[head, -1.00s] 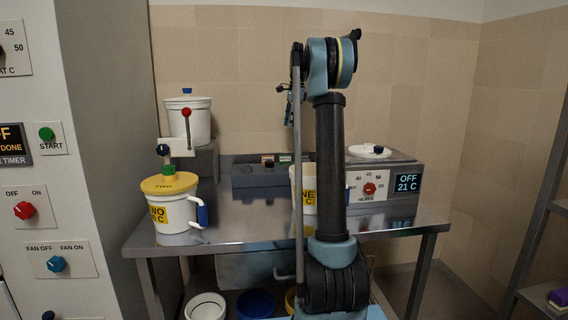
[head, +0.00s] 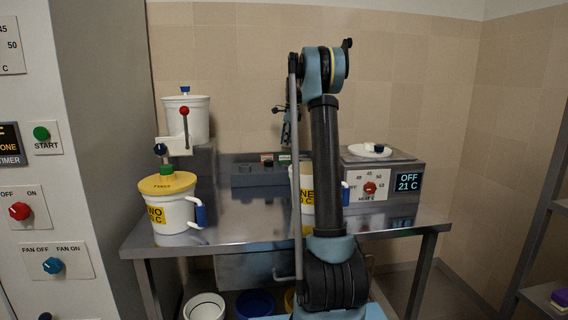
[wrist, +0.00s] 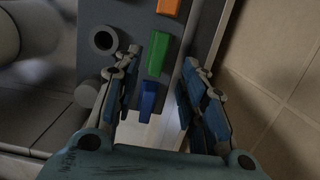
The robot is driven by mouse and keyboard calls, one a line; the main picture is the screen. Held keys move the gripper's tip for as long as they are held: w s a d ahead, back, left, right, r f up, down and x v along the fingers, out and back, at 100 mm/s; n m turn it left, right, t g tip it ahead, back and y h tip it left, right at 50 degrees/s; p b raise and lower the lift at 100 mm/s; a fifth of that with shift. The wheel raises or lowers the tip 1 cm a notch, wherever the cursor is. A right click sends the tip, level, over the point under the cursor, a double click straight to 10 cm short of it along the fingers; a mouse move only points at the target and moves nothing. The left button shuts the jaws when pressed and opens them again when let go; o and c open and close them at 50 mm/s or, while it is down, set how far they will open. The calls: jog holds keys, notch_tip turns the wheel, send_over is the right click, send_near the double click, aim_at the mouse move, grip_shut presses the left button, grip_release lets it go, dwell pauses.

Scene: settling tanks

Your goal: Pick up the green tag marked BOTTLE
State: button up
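A green tag (wrist: 158,54) stands in a grey rack between an orange tag (wrist: 169,7) and a blue tag (wrist: 148,97) in the wrist view; no lettering on it is readable. My gripper (wrist: 160,66) is open, with one finger on each side of the green tag in the picture. I cannot tell how far above the tag the fingertips are, and nothing is held. In the head view the rack (head: 245,180) is at the back of the steel table, with a small green patch (head: 284,157) near its right end, partly behind my arm.
A yellow-lidded white jug (head: 170,215) stands on the table's left, below a white dispenser (head: 186,120). A white jug (head: 306,190) is partly behind my arm. A heater box (head: 405,170) stands right. The wall (wrist: 275,70) is close beside the rack.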

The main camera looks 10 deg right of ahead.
aim_at(284, 155)
jog(key=shift+a+f, duration=0.2)
jog(key=shift+f, duration=1)
jog(key=shift+a+f, duration=0.2)
jog(key=shift+f, duration=1)
jog(key=shift+a+f, duration=0.2)
jog(key=shift+f, duration=1)
jog(key=shift+c, duration=0.3)
jog(key=c, duration=0.7)
